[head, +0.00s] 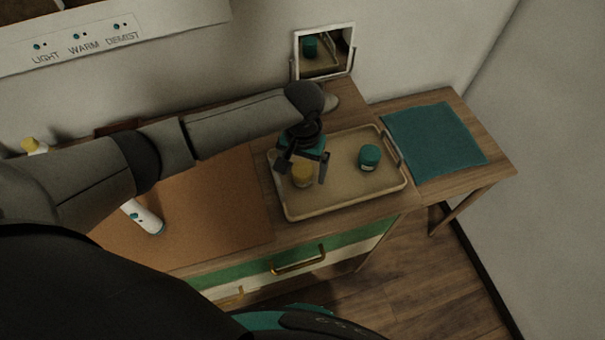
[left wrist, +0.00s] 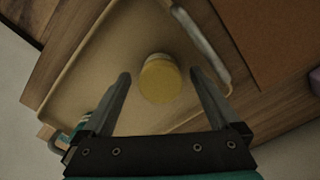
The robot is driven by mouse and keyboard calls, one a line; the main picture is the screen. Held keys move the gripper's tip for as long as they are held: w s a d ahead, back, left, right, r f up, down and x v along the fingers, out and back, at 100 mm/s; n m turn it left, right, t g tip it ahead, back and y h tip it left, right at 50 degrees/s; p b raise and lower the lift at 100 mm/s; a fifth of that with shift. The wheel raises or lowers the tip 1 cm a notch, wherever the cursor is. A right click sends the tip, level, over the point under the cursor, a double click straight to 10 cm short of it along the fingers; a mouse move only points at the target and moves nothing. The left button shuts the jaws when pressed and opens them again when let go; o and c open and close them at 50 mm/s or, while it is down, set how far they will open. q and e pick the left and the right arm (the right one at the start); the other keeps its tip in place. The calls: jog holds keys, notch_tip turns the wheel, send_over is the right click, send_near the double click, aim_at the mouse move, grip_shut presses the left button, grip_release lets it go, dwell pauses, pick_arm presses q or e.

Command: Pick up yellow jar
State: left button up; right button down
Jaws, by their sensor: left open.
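The yellow jar (head: 303,175) stands upright in the left part of a beige tray (head: 345,205) on the wooden counter. My left gripper (head: 304,172) is over it from above, with its two fingers apart on either side of the jar. In the left wrist view the jar's round yellow lid (left wrist: 160,79) shows between the open fingertips (left wrist: 160,76), with a gap on both sides. The jar is not gripped. My right gripper is in neither view.
A teal jar (head: 369,157) stands in the right part of the tray. A framed mirror (head: 324,52) stands behind it. A teal cloth (head: 433,138) lies on the side table to the right. A white bottle (head: 145,216) lies on the brown mat (head: 215,215).

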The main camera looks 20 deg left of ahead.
pick_arm(q)
jog(key=shift+f, duration=0.65)
jog(key=c, duration=1.5)
grip_shut()
jog(key=shift+r, duration=0.2)
